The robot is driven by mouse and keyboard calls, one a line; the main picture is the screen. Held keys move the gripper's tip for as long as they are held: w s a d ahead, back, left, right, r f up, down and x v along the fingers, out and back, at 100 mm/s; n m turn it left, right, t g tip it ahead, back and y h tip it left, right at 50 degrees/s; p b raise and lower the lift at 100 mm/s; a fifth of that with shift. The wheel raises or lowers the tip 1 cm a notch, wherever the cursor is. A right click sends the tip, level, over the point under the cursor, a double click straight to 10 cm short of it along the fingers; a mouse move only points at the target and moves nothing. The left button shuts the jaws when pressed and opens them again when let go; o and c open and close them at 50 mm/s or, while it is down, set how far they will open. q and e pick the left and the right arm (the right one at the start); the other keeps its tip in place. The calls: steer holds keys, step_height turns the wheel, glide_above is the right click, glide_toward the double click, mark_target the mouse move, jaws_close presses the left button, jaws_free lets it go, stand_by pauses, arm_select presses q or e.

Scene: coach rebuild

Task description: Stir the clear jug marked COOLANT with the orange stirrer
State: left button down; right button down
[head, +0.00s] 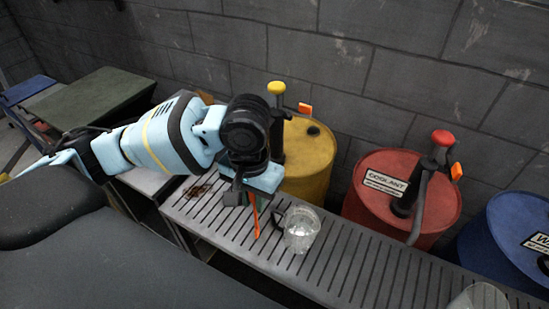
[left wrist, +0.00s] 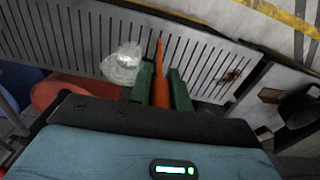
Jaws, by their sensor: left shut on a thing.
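My left gripper (head: 252,200) is shut on the orange stirrer (head: 256,222), which hangs down above the grey slatted bench. In the left wrist view the stirrer (left wrist: 160,88) sits between the two green fingers of the gripper (left wrist: 161,88). A clear jug (head: 301,233) with a dark handle stands upright on the slats, just right of the stirrer; the stirrer appears beside it, not in it. It also shows in the left wrist view (left wrist: 122,66). No marking on this jug is readable. A second clear vessel (head: 480,298) is partly cut off at the bottom right. My right gripper is out of view.
Behind the slatted bench (head: 345,275) stand a yellow drum (head: 312,165), a red drum (head: 360,205) labelled COOLANT and a blue drum (head: 510,225). Pumps rise from the yellow and red drums. The slats between the two clear vessels are free. A block wall closes the back.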

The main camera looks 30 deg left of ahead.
arm_select(q)
steer(key=shift+w+r+m, duration=0.15)
steer(key=shift+w+m, duration=0.05)
steer(key=shift+m, duration=0.6)
steer(key=m, duration=0.3)
steer(key=shift+w+d+r, duration=0.25)
steer(key=shift+w+d, duration=0.05)
steer(key=shift+w, duration=0.05)
steer(key=w+d+r+m+h+p, duration=0.1)
steer(key=w+d+r+m, duration=0.1)
steer(key=m, duration=1.4)
steer(key=w+d+r+m+t+h+p, duration=0.1)
steer(key=w+m, duration=0.4)
steer(key=m, duration=1.2)
step_height(320, 180, up, 2)
steer(key=shift+d+r+m, duration=0.15)
steer(key=shift+d+m, duration=0.15)
steer(key=shift+d, duration=0.5)
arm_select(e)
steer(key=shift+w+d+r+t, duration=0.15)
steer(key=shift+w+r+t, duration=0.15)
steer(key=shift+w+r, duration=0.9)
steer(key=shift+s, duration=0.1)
